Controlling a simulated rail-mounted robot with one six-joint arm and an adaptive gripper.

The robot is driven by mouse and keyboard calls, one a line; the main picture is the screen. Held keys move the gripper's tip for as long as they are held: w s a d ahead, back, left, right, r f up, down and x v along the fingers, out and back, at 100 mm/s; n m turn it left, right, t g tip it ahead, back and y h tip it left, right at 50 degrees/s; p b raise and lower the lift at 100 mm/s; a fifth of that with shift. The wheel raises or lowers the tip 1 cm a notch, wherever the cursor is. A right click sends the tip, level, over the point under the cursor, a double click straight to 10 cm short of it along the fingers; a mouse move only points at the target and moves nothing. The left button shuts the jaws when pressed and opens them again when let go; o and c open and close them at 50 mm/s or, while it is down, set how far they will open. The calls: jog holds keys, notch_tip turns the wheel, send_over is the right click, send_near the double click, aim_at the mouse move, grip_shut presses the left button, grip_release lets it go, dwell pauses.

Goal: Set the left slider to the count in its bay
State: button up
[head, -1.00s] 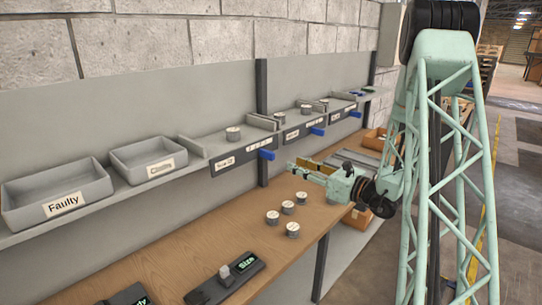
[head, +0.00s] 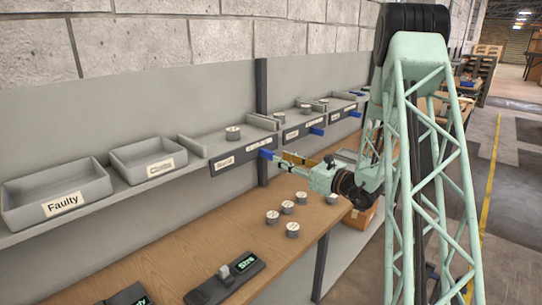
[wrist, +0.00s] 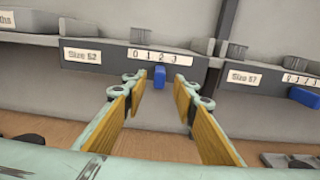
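The left slider is a blue tab (head: 266,154) on the front edge of the left bay (head: 235,158). In the wrist view, the slider (wrist: 159,76) hangs below a scale of 0 to 3, roughly under the 2. One grey can (head: 232,133) stands in this bay; it also shows in the wrist view (wrist: 168,27). My gripper (head: 281,161) is open and empty, close to the slider. In the wrist view, my gripper's fingertips (wrist: 160,85) lie either side of the slider; I cannot tell whether they reach around it.
The middle bay has its own blue slider (head: 317,131) and two cans (head: 306,109). Another bay stands farther right. Grey bins, one marked Faulty (head: 62,204), sit on the shelf at left. Several cans (head: 287,207) and a dark lever box (head: 226,279) are on the wooden bench below.

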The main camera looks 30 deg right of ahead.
aim_at(271, 152)
jog(key=shift+x, duration=3.55)
jog(key=shift+f, duration=0.1)
grip_shut()
